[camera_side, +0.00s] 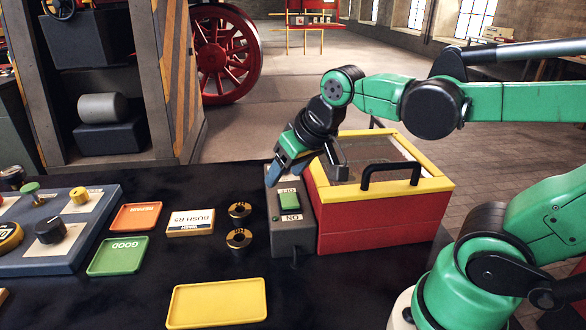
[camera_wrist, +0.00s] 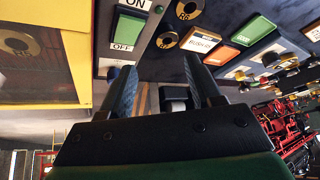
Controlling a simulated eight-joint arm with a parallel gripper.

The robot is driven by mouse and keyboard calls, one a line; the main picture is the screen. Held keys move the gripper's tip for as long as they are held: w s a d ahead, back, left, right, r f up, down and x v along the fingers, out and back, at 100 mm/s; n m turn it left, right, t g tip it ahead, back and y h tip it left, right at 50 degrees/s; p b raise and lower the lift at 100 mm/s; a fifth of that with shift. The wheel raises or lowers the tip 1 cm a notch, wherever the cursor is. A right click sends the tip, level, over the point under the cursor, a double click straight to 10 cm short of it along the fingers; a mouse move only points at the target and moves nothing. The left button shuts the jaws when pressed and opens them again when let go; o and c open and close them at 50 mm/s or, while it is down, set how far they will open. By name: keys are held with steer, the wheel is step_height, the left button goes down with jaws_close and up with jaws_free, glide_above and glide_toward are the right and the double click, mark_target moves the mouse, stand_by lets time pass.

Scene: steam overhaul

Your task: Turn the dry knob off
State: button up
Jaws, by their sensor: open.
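The panel (camera_side: 95,225) at the left of the side view bears a black knob (camera_side: 50,231), a yellow knob (camera_side: 79,196) and a green-topped knob (camera_side: 31,188). Its labels are too small to read, so I cannot tell which knob is the dry one. A grey switch box (camera_side: 279,238) with a green rocker (camera_side: 289,202) marked OFF and ON stands beside the red box. My gripper (camera_side: 277,172) is open and empty, above the far end of the switch box and well right of the panel. In the wrist view its fingers (camera_wrist: 160,88) are apart.
A red box (camera_side: 380,222) with a yellow rim and black handle stands right of the switch box.

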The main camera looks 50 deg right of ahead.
steer(key=w+d+m+g, duration=0.2)
steer(key=w+d+m, duration=0.1)
steer(key=w+d+m+g, duration=0.1)
steer(key=w+d+m, duration=0.2)
steer(key=d+m, duration=0.1)
steer(key=w+d+m+g, duration=0.2)
steer(key=w+d+m, duration=0.2)
steer(key=shift+f+g, duration=0.2)
steer(key=shift+g, duration=0.1)
steer(key=shift+w+d+f+m, duration=0.25)
steer(key=shift+d+f+m, duration=0.15)
steer(key=shift+m, duration=0.2)
steer(key=shift+f, duration=2.8)
jaws_close()
